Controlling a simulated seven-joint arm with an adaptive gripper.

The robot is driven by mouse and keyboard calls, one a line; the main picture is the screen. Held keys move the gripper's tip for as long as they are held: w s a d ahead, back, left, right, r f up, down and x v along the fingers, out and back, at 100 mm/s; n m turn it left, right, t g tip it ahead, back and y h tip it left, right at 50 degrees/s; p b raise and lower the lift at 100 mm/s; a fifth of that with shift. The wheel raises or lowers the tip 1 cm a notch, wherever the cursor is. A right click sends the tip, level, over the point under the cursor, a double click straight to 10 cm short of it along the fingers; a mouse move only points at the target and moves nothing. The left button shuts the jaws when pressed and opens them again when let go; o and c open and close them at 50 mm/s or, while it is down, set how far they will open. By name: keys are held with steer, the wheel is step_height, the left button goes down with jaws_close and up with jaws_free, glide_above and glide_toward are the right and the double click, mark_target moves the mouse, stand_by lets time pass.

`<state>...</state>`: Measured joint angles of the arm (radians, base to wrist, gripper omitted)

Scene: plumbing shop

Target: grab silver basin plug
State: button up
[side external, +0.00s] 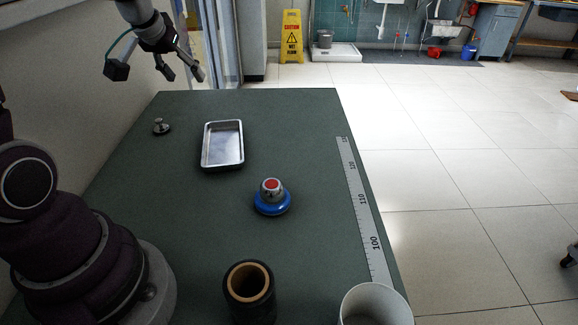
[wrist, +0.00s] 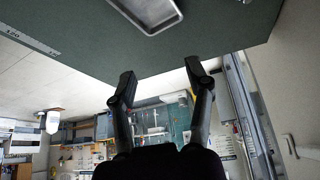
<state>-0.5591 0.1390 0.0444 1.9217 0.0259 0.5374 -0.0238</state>
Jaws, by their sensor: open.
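The silver basin plug (side external: 161,126) is a small metal piece with a knob on top, standing on the green table near its left edge. It is left of the shallow metal tray (side external: 204,160) and apart from it. My gripper (side external: 184,76) is open and empty, raised above the far left end of the table, beyond the plug. In the wrist view my gripper (wrist: 161,77) has its two dark fingers spread with nothing between them. Part of the tray (wrist: 177,19) shows at the top there; the plug is not visible in that view.
A blue ring-shaped piece (side external: 272,206) with a red-and-grey top stands mid-table. A dark hollow roll (side external: 249,301) and a white container (side external: 375,300) stand at the near edge. A ruler strip (side external: 360,205) lies along the right edge. A wall runs along the left side.

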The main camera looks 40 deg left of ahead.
steer(key=a+f+n, duration=0.2)
steer(key=a+f, duration=0.1)
steer(key=a, duration=0.4)
steer(key=n+g+y, duration=0.2)
glide_toward(158, 120)
steer(key=x, duration=0.5)
steer(key=shift+s+a, duration=0.2)
steer(key=shift+s, duration=0.1)
steer(key=x, duration=0.5)
steer(key=shift+w+f, duration=0.25)
steer(key=shift+w, duration=0.15)
steer(key=shift+d, duration=0.1)
jaws_close()
